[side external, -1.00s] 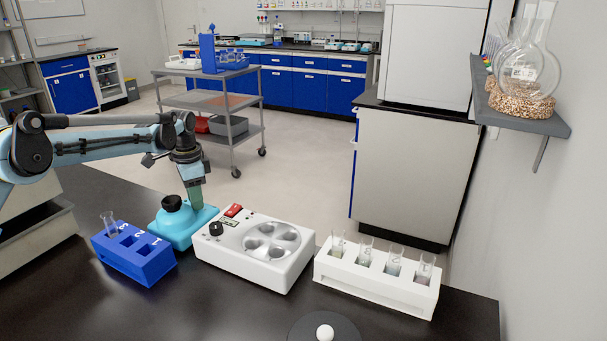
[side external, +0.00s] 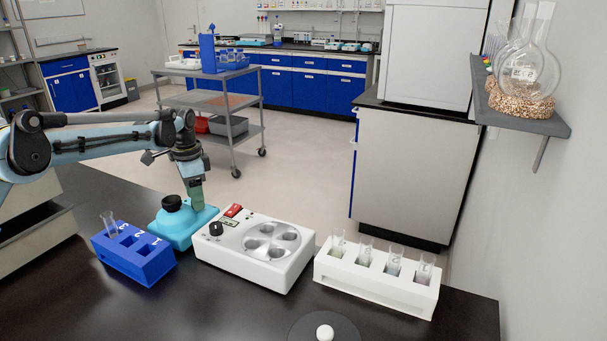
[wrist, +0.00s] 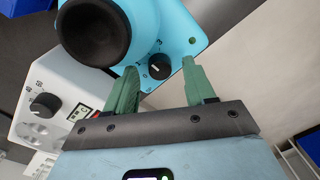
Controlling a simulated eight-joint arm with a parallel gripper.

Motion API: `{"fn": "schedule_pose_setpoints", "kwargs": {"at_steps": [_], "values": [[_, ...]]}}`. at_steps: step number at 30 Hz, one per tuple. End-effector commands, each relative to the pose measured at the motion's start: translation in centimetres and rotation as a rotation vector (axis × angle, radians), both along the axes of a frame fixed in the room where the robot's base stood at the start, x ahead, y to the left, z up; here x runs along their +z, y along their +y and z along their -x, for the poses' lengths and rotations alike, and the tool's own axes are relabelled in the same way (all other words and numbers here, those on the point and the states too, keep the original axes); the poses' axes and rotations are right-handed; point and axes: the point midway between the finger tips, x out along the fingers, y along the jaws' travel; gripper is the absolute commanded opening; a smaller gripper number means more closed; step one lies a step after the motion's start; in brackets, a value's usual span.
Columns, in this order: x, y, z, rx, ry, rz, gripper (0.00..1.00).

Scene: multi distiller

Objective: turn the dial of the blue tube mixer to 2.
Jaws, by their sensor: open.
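The blue tube mixer (side external: 180,228) stands on the black bench with a black cup on top. It also shows at the top of the wrist view (wrist: 185,25). Its small black dial (wrist: 159,67) has a white pointer line and printed marks around it. My gripper (wrist: 158,70) is open, with one green finger on either side of the dial. In the side view my gripper (side external: 195,208) points down over the right part of the mixer and hides the dial. I cannot tell whether the fingertips touch the mixer.
A white device (side external: 254,265) with a black knob, red switch and round wells stands close right of the mixer. A blue rack (side external: 150,270) with one tube is at front left. A white rack (side external: 360,281) with several tubes stands farther right. The front bench is mostly clear.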

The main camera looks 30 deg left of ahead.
Motion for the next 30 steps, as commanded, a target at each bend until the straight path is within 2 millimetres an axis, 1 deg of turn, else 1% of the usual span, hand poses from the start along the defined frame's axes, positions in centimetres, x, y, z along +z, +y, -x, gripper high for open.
{"fn": "schedule_pose_setpoints", "kwargs": {"at_steps": [5, 9, 12, 15, 18, 22, 30], "values": [[2.9, -0.1, 0.1, 0.0, 0.0, 0.0, 0.54], [5.9, -0.3, 0.2, 0.0, 0.0, 0.0, 0.54], [7.8, -0.3, 0.2, 0.0, -0.001, 0.001, 0.54], [9.3, -0.4, 0.3, 0.0, -0.001, 0.001, 0.54], [10.4, -0.4, 0.3, 0.0, -0.001, 0.001, 0.54], [11.2, -0.5, 0.3, 0.0, -0.001, 0.001, 0.54], [11.5, -0.5, 0.3, 0.0, -0.001, 0.0, 0.54]]}}
